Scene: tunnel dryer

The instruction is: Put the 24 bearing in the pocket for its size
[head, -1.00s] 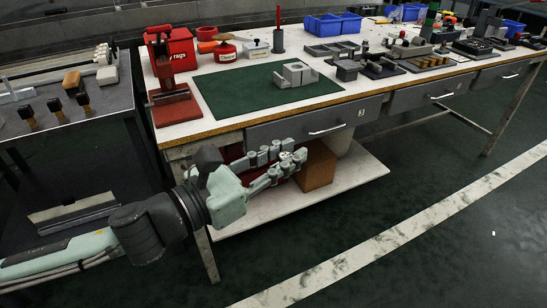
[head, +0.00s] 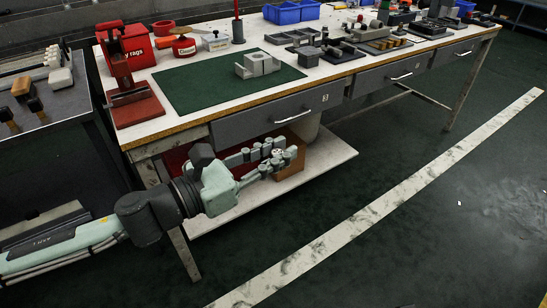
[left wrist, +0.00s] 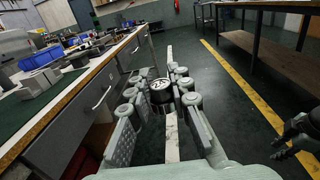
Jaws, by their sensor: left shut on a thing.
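On the bench stand dark trays and blocks (head: 338,54) and a compartmented tray (head: 288,37); which pocket fits is too small to tell. What seems to be my right gripper (left wrist: 300,135) is partly in the left wrist view, its fingers unclear.
The workbench (head: 190,122) has a green mat (head: 195,92) with a grey block (head: 258,64) on it. A red press (head: 128,85) and red rags bin (head: 135,45) stand at its left. A brown box (head: 290,168) is on the lower shelf. The floor right of the bench is clear.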

